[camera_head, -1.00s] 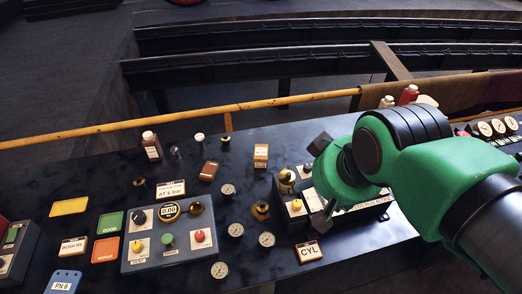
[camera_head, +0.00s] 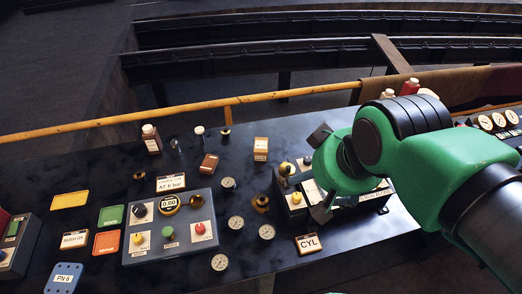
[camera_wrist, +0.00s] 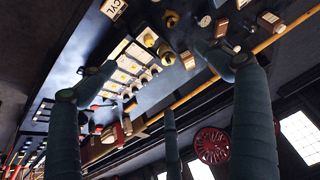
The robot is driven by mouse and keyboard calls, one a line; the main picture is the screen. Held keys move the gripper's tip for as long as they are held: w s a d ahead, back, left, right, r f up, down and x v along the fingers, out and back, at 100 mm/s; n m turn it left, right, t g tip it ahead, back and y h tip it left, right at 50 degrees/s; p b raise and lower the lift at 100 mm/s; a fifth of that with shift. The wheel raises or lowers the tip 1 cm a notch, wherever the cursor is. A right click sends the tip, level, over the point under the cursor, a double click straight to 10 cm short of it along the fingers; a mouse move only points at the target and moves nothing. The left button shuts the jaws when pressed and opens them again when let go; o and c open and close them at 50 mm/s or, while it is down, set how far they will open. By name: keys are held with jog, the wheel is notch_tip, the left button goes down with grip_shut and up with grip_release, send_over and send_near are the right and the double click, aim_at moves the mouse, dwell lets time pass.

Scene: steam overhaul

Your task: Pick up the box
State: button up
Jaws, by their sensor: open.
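Two small boxes stand on the dark bench, and I cannot tell which one the task means. One is an upright tan box with a white label (camera_head: 261,149). The other is a brown box (camera_head: 209,164) lying to its left. My gripper (camera_head: 322,172) is right of both, over a dark unit with yellow knobs (camera_head: 296,197), apart from both boxes; the green wrist hides part of that unit. In the wrist view my gripper (camera_wrist: 158,82) has its fingers spread with nothing held. Small boxes show near the right finger there, tilted in the picture.
A grey control panel (camera_head: 169,232) stands left of centre, with several round gauges (camera_head: 236,222) beside it. A CYL plate (camera_head: 308,243) lies near the front edge. Bare bench lies between the small items.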

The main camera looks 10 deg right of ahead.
jog(key=m+g+p, duration=0.3)
jog(key=g+p, duration=0.3)
send_over(264, 144)
notch_tip(264, 144, down, 24)
jog(key=shift+s+d, duration=0.1)
jog(key=shift+s, duration=0.05)
jog(key=shift+f, duration=0.1)
jog(key=shift+f+b, duration=0.3)
jog(key=shift+f, duration=3.95)
